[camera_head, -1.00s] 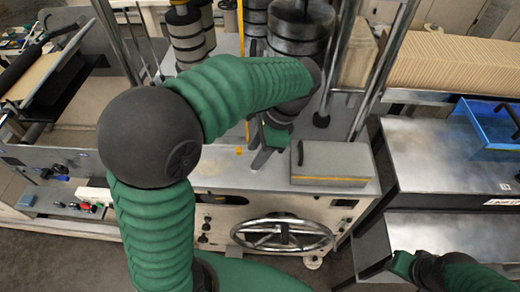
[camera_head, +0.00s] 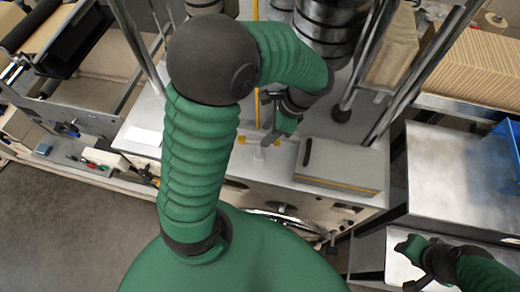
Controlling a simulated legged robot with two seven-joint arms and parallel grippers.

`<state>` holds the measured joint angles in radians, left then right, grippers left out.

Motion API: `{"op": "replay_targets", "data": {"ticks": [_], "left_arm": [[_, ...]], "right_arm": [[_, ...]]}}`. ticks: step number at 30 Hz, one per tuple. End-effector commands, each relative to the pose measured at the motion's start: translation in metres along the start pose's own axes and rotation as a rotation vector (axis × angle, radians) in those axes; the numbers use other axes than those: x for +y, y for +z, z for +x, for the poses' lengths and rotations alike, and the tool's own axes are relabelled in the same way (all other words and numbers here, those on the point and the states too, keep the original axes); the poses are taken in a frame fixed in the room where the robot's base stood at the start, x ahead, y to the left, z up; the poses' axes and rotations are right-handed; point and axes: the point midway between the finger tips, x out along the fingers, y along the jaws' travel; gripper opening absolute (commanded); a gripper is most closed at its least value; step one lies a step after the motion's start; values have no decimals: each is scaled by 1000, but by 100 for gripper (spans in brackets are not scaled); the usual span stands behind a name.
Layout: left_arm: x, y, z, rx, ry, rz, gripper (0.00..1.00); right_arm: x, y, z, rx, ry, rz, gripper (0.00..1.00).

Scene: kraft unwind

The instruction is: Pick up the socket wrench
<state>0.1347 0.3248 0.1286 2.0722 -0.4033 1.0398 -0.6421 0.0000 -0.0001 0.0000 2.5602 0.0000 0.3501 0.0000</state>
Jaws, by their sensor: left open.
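My left gripper (camera_head: 262,138) hangs over the grey machine top (camera_head: 330,122), left of a grey box. Its fingers are apart and point down and left, with nothing seen held between them.
The grey box (camera_head: 340,165) with a dark handle and yellow lower edge stands at the machine's front edge. Dark rollers (camera_head: 330,20) and metal posts rise behind the gripper. A blue tray (camera_head: 505,150) is on the steel table (camera_head: 450,170) at right.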

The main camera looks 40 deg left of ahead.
Motion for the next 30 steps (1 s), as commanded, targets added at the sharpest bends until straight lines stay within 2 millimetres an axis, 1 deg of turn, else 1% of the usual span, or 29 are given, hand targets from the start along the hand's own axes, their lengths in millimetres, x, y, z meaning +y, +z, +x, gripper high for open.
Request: {"op": "replay_targets", "data": {"ticks": [5, 8, 10, 13, 18, 20, 28, 30], "left_arm": [[3, 2, 19, -1, 2, 0, 44], [5, 4, 38, -1, 2, 1, 44], [4, 3, 50, -2, 1, 0, 44], [3, 3, 57, 1, -1, 0, 44], [2, 2, 58, 1, -2, 0, 44], [2, 2, 58, 1, -2, 0, 37], [2, 3, 57, 2, -2, 0, 2], [2, 2, 57, 1, -2, 0, 0]], "right_arm": [[0, -1, -5, 0, 0, 0, 36], [0, -2, -10, 0, 0, 0, 36], [0, -2, -9, 0, 0, 0, 36], [0, -2, -9, 0, 0, 0, 36], [0, -2, -8, 0, 0, 0, 36], [0, -2, -8, 0, 0, 0, 36], [0, -2, -8, 0, 0, 0, 36], [0, -2, -8, 0, 0, 0, 36]]}}
